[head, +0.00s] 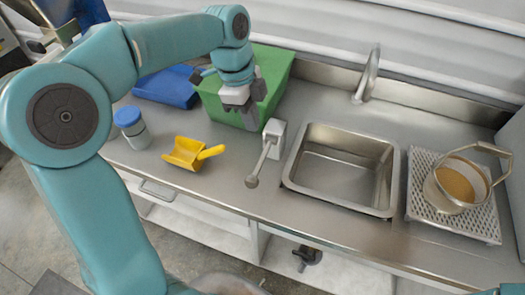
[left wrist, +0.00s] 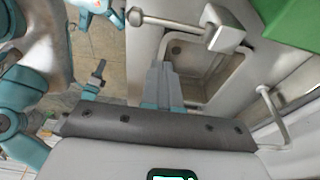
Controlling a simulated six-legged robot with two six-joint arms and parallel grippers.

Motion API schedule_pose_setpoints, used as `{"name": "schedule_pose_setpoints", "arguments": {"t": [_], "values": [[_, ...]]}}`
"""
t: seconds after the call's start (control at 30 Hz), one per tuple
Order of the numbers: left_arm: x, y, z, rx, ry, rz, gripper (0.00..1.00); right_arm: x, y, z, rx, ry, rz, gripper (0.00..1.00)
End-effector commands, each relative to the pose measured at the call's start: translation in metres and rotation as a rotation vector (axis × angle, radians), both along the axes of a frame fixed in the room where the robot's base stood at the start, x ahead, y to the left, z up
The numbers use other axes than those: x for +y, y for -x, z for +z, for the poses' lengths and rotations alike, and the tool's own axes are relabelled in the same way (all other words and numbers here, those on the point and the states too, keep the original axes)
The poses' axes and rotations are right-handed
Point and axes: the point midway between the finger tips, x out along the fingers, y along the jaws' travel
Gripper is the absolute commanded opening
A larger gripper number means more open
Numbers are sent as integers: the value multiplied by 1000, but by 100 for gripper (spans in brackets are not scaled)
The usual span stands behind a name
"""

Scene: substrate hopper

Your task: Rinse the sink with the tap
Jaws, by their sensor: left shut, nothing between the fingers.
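The steel sink (head: 340,178) is set into the counter; no water stream shows in it. It also shows in the left wrist view (left wrist: 208,88), with a small dark drain spot. The curved tap (head: 369,72) stands behind the sink and shows in the left wrist view (left wrist: 272,108). A grey block with a ball-ended lever (head: 262,160) stands left of the sink; the lever points to the front. My left gripper (head: 243,112) is shut and empty, above the counter in front of the green bin, behind and left of the lever block. My right gripper cannot be made out.
The green bin (head: 275,68) and blue tray (head: 165,88) stand at the back left. A yellow scoop (head: 185,153) and blue-lidded jar (head: 133,130) are near the front left. A sieve (head: 463,185) sits on a perforated rack (head: 425,200) right of the sink.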

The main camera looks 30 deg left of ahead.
Motion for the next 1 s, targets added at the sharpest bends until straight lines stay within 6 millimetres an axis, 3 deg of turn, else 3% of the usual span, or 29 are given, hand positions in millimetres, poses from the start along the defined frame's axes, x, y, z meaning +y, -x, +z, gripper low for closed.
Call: {"name": "schedule_pose_setpoints", "arguments": {"t": [0.47, 1.0], "values": [[-3, 7, -8, 2, 0, -1, 0, 0, 0, 0, 0, 0, 0, 43], [-19, 1, -110, 5, 0, 0, 0, 0, 0, 10, 0, 0, 0, 43]]}}
